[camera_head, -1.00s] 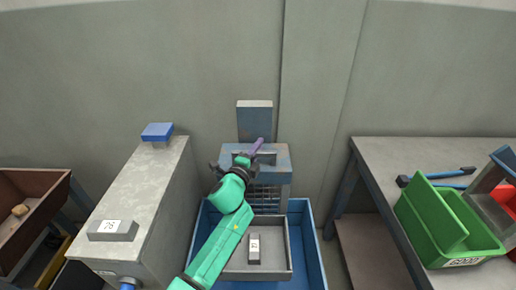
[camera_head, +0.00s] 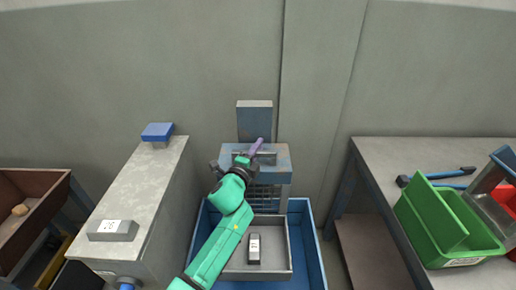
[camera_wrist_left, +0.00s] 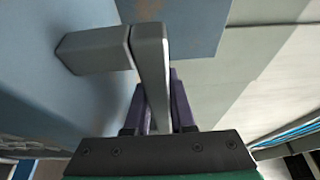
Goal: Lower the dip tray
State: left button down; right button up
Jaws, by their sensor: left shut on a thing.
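A blue carriage (camera_head: 277,177) with a grey bar handle (camera_head: 267,154) stands against a grey post at the back wall. A wire basket (camera_head: 267,199) hangs under it, above a grey tray (camera_head: 237,270) inside a blue bin (camera_head: 316,262). I cannot tell which part is the dip tray. My left gripper (camera_head: 256,148), with purple fingers, is at the handle. In the left wrist view, the grey handle (camera_wrist_left: 152,62) lies between the purple fingers (camera_wrist_left: 157,104), and the gripper is shut on it. My right gripper is not in view.
A grey cabinet (camera_head: 140,195) with a blue button-like block (camera_head: 157,132) stands close on the left. A table (camera_head: 385,153) with a green bin (camera_head: 462,246) and blue-handled tools is on the right.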

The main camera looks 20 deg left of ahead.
pick_arm(q)
jog(key=b, duration=1.4)
send_over(254, 205)
jog(key=w, duration=0.6)
notch_tip(254, 205, down, 15)
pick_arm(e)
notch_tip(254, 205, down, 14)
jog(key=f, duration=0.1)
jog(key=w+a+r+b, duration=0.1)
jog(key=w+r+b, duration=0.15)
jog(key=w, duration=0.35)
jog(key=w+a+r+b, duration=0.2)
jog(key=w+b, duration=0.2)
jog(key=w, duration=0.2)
pick_arm(q)
notch_tip(254, 205, down, 11)
jog(key=b, duration=0.4)
jog(key=shift+s+r, duration=0.15)
jog(key=shift+s, duration=0.1)
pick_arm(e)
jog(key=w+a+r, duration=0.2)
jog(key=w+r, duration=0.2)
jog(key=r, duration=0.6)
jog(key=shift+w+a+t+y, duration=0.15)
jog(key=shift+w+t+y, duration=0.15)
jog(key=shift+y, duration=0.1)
pick_arm(q)
jog(key=c, duration=0.8)
grip_release()
jog(key=shift+o, duration=0.2)
